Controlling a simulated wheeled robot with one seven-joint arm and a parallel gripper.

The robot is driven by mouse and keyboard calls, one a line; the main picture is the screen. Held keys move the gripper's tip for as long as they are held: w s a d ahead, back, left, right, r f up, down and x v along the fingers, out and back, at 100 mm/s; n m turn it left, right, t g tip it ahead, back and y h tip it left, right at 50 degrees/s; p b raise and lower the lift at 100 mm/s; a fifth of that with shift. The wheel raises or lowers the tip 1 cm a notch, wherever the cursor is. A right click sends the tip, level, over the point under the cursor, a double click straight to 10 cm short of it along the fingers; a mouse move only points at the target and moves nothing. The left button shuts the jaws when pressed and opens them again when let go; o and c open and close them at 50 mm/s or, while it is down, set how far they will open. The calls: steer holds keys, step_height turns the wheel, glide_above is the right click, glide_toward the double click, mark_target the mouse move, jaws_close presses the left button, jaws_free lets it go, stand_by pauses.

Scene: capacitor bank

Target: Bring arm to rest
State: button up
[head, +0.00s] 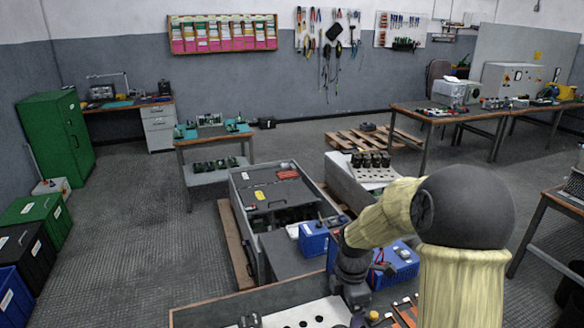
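My arm (462,270), cream with a dark grey joint, rises at the right front. Its forearm reaches left and bends down over the workbench at the bottom of the head view. My gripper (357,312) is at the dark lower end of the arm, low over the bench. Its fingers are too small and partly cut off by the frame edge, so I cannot see whether they are open or hold anything. My arm hides part of the bench and of the blue bin (398,262) behind it.
The near bench has a white perforated plate (300,314) and a wooden edge (235,303). Just beyond are a grey cabinet (262,225), a smaller blue box (313,240) and a white rack (365,178) of dark cylinders. Tables stand at right. Open floor (150,220) lies left.

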steer(key=s+r+m+t+p, duration=0.1)
steer(key=s+r+m, duration=0.2)
steer(key=s+m, duration=0.3)
steer(key=s+r+m+t+p, duration=0.1)
steer(key=s+r+m, duration=0.3)
steer(key=m, duration=1)
steer(key=shift+s+r+p, duration=0.15)
steer(key=shift+s+p, duration=0.45)
steer(key=shift+s, duration=1.2)
